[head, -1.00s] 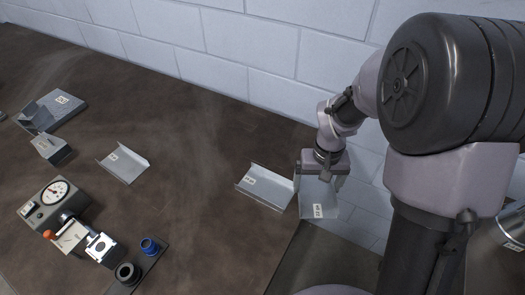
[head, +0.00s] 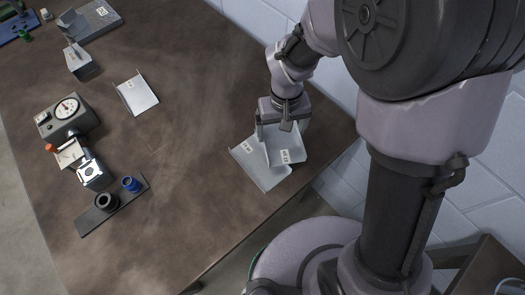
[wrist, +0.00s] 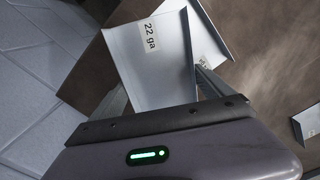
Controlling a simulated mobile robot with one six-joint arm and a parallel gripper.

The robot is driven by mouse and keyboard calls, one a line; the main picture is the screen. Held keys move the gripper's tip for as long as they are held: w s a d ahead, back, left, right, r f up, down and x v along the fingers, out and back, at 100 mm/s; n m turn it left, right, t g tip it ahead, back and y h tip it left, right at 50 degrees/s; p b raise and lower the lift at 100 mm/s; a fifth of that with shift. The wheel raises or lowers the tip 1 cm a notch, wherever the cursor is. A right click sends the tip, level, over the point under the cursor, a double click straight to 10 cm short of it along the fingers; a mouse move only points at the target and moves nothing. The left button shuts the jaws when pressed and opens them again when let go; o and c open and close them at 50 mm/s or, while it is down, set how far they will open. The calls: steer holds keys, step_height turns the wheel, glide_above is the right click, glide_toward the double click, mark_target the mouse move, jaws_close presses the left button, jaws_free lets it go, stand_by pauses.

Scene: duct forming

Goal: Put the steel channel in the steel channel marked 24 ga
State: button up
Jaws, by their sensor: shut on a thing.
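My gripper (head: 275,130) is shut on a grey steel channel (head: 288,146) with a label that reads 22 ga in the wrist view (wrist: 140,65). The held channel overlaps the right part of another steel channel (head: 262,174) on the table. I cannot tell whether the two touch. The label on this lower channel is too small to read. It shows partly behind the held one in the wrist view (wrist: 208,35). A third steel channel (head: 140,98) lies alone further left, its label also unreadable.
A gauge box (head: 62,115), a small clamp device (head: 92,172) and a dark strip (head: 112,208) with black and blue knobs stand at the left. Grey blocks (head: 95,20) are at the far left. The table's middle is clear. A block wall (head: 335,100) runs behind.

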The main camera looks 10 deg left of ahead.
steer(key=s+a+r+n+p, duration=0.1)
steer(key=s+a+n+p, duration=0.35)
steer(key=s+a, duration=1.2)
steer(key=n+b, duration=0.2)
steer(key=b, duration=0.4)
glide_above(260, 162)
step_height(260, 162, down, 5)
steer(key=shift+r, duration=0.15)
steer(key=shift+f+b, duration=0.5)
steer(key=shift+f, duration=0.1)
steer(key=o, duration=1.3)
step_height(260, 162, up, 12)
steer(key=p, duration=0.6)
steer(key=s+d+r+m+t, duration=0.2)
steer(key=d+r+m, duration=0.3)
steer(key=r, duration=0.1)
steer(key=s+d+r+m+t+y, duration=0.1)
steer(key=s+d+r+m+t, duration=0.1)
steer(key=d+r+m, duration=0.2)
steer(key=s+d+r+m+t+y, duration=0.1)
steer(key=s+d+r+m, duration=0.2)
steer(key=d+r+m, duration=0.2)
steer(key=shift+d+r+m+t, duration=0.2)
steer(key=shift+d+r, duration=0.35)
steer(key=shift+r, duration=0.2)
steer(key=shift+d+r+m+t, duration=0.15)
steer(key=shift+d+r+t, duration=0.05)
steer(key=shift+d+r, duration=0.45)
